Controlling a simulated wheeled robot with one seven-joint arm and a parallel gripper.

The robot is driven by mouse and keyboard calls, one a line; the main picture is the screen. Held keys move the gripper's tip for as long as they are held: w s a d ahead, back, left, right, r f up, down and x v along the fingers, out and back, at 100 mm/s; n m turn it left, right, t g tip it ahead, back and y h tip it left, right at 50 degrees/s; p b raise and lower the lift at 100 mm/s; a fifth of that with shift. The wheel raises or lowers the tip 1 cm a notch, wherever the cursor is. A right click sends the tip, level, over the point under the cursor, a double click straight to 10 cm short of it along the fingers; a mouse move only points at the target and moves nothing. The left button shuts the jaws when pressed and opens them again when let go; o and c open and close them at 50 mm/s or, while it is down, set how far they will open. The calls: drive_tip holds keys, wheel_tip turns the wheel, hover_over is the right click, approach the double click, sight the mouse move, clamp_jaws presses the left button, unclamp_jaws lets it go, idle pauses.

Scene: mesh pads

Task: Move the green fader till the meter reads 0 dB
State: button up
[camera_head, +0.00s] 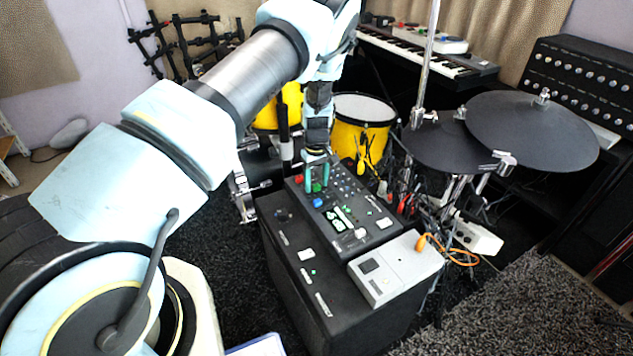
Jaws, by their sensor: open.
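A dark mixer box (375,240) stands on a larger black cabinet in the middle of the head view. The green fader (316,187) shows as a small green cap near the mixer's far left part. My gripper (317,184) points down over it, with its two teal fingers open on either side of the green cap. I cannot tell whether the fingers touch the cap or the panel. A small lit display with green marks, apparently the meter (341,218), is on the panel nearer the camera. Its reading is too small to make out.
A red cap (298,179) and a blue cap (318,202) sit close to the gripper. A grey box (397,268) with an orange cable lies right of the mixer. Yellow drums (362,130), black cymbal pads (530,130) and a metal stand crowd the back and right.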

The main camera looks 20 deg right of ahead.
drive_tip(key=shift+r, duration=0.15)
wheel_tip(320, 180, up, 11)
drive_tip(key=shift+b, duration=0.4)
drive_tip(key=shift+s, duration=0.1)
idle(1.4)
drive_tip(key=t+p, duration=0.5)
approach(317, 185)
drive_tip(key=x, duration=0.8)
drive_tip(key=shift+p, duration=0.4)
clamp_jaws()
idle(1.0)
